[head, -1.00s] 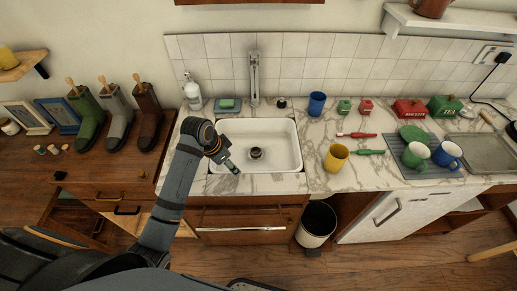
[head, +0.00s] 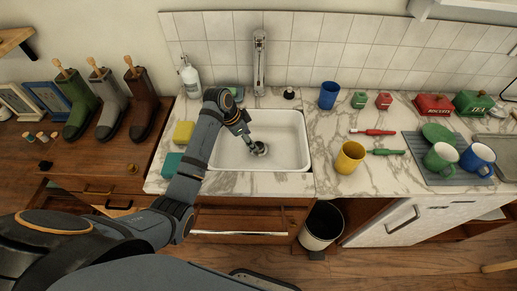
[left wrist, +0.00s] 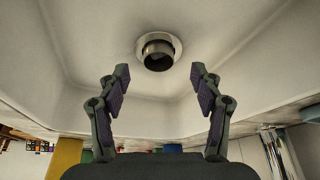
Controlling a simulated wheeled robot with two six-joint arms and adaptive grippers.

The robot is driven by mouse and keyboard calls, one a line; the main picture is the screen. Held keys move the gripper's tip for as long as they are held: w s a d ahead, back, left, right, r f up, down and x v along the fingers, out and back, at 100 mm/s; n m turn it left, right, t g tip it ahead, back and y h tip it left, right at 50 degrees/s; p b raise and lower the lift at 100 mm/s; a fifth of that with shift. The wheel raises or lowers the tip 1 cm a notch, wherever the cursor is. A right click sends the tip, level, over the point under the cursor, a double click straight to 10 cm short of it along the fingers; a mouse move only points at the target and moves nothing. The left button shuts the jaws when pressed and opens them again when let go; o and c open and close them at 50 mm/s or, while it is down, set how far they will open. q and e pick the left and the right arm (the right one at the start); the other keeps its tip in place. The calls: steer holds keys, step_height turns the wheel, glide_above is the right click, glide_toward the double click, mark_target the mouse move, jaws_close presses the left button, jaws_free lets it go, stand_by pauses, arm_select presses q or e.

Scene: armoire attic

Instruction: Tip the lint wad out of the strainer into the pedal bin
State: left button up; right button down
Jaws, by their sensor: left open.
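The small metal strainer (head: 262,149) sits at the drain in the white sink; the left wrist view shows its round metal rim and cup (left wrist: 158,52) ahead of my fingers. Its inside is dark, and I cannot make out the lint wad clearly. My left gripper (head: 254,147) is over the basin, close to the strainer. In the left wrist view my left gripper (left wrist: 160,80) is open and empty, with the strainer beyond its fingertips, not between them. The pedal bin (head: 318,228), white with a dark open top, stands on the floor right of the sink cabinet. My right gripper is out of view.
The sink (head: 292,163) has a tall tap (head: 259,65) behind it. Boots stand farther left.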

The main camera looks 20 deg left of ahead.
arm_select(q)
steer(key=x, duration=0.5)
steer(key=shift+d, duration=0.15)
steer(key=shift+c, duration=0.3)
steer(key=c, duration=1.1)
